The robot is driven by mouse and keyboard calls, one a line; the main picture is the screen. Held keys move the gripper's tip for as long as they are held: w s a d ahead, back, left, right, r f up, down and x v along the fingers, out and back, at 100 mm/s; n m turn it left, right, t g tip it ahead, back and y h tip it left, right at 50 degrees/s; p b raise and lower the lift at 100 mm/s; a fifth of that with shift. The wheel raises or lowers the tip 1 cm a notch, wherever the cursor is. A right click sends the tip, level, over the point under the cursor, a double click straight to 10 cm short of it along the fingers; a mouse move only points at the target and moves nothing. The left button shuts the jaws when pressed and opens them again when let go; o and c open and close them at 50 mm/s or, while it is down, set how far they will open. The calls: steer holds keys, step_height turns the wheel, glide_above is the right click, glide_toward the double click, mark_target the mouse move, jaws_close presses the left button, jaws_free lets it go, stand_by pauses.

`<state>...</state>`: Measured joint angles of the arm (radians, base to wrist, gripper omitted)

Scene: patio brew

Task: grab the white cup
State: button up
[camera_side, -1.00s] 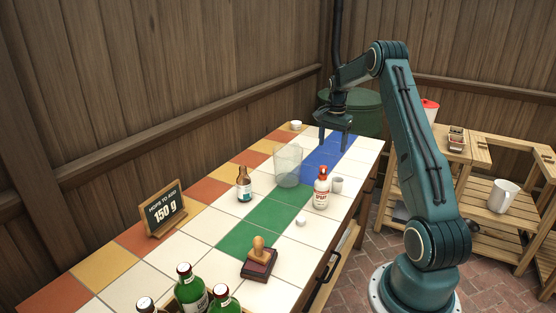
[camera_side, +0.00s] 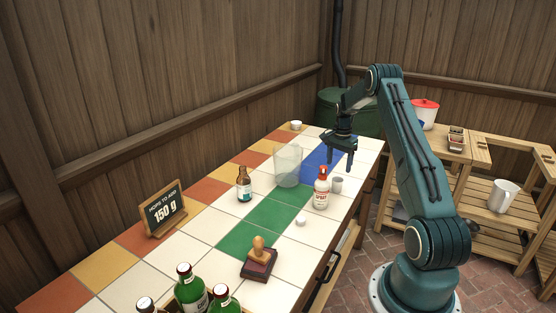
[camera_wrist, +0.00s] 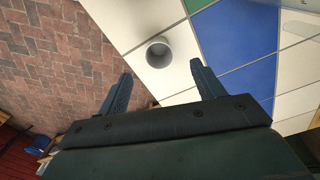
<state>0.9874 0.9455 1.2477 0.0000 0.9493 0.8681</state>
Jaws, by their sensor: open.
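A small pale grey-white cup (camera_side: 337,185) stands upright on a white tile beside the red-capped bottle. In the wrist view a round, open-topped pale cup (camera_wrist: 158,53) stands a little beyond the fingertips of my gripper (camera_wrist: 161,76), between their lines. A larger white mug (camera_side: 502,196) is on the wooden shelf at the right.
A clear container (camera_side: 287,166), a brown bottle (camera_side: 244,185), a wooden-handled stamp (camera_side: 258,261) and a sign (camera_side: 163,209) stand on the table. Green bottles (camera_side: 191,288) fill the front.

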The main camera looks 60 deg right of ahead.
mark_target(338, 181)
steer(key=shift+f, duration=1.75)
steer(key=shift+s+f, duration=0.15)
steer(key=shift+f, duration=2.4)
steer(key=c, duration=1.1)
